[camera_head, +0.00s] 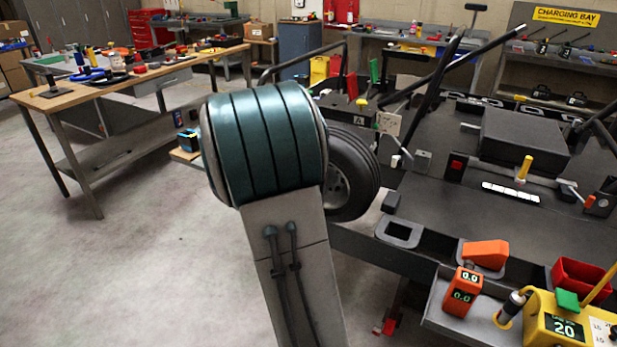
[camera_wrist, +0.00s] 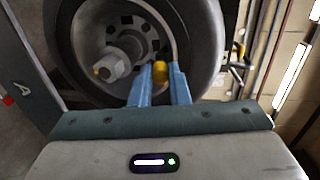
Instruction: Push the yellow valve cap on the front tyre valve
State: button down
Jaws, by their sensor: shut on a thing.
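The front wheel fills the upper part of the wrist view, with a black tyre (camera_wrist: 205,35), a grey rim with dark holes and a hub nut (camera_wrist: 113,67). The yellow valve cap (camera_wrist: 159,71) shows between the blue fingertips of my gripper (camera_wrist: 160,76), near the lower right edge of the rim. My gripper is shut on the cap. The valve stem is hidden, so I cannot tell how far the cap sits on it. In the head view the tyre (camera_head: 358,170) stands partly behind my arm, which hides my gripper.
The kart stand (camera_head: 420,240) with a black kart is on the right. A tray holds an orange gauge (camera_head: 464,291) and a yellow device (camera_head: 565,320). A wooden workbench (camera_head: 150,72) stands at the back left. The floor at the left is clear.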

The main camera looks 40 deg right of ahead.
jog(key=shift+b+x, duration=0.55)
jog(key=shift+x, duration=0.3)
jog(key=c, duration=1.3)
grip_release()
jog(key=v, duration=1.3)
jog(key=shift+s+a, duration=0.15)
jog(key=shift+a, duration=0.2)
jog(key=shift+r, duration=0.1)
